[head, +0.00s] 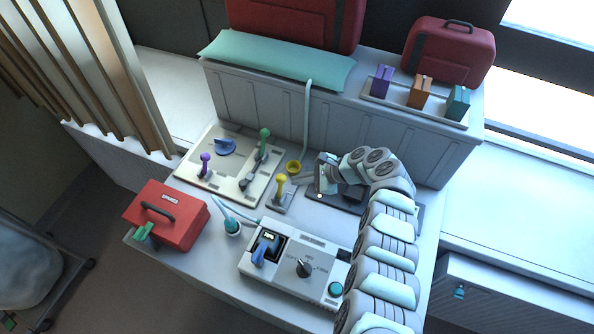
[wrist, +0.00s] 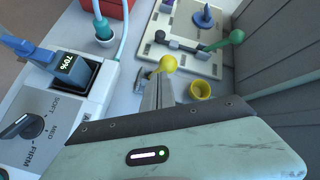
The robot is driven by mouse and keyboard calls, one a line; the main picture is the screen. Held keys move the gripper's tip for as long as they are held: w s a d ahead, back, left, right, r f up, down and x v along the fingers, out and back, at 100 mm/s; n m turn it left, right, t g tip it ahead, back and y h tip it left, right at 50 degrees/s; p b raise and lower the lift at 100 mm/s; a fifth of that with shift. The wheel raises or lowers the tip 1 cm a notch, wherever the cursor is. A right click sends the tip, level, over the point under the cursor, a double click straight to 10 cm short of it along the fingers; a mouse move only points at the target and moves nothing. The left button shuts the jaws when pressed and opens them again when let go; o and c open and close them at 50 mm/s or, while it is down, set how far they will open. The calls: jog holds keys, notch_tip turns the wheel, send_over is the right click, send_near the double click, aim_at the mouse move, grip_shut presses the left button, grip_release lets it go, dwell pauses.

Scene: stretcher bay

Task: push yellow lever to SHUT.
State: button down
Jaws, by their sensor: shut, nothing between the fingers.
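The yellow lever (head: 280,183) has a round yellow knob and stands on a small grey base on the bench, right of the cream panel. Its knob (wrist: 169,63) also shows in the wrist view, at the far end of my fingers. My gripper (head: 299,180) is shut and empty, low over the bench, its fingers pointing left at the lever. In the wrist view the shut fingers (wrist: 158,92) lie just short of the knob and partly cover the lever's lower part. I cannot tell whether they touch it. No SHUT marking is readable.
A yellow cup (head: 293,167) stands close behind my fingers. The cream panel (head: 205,185) carries a green-knobbed lever (head: 262,143) and a purple one (head: 205,160). A white control box (head: 322,256) sits in front, a red case (head: 180,228) to the left. A ribbed wall (head: 340,125) rises behind.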

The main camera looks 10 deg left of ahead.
jog(key=s+v, duration=0.1)
jog(key=v, duration=0.9)
jog(key=shift+r+b, duration=0.2)
jog(key=shift+b, duration=0.15)
jog(key=shift+w, duration=0.1)
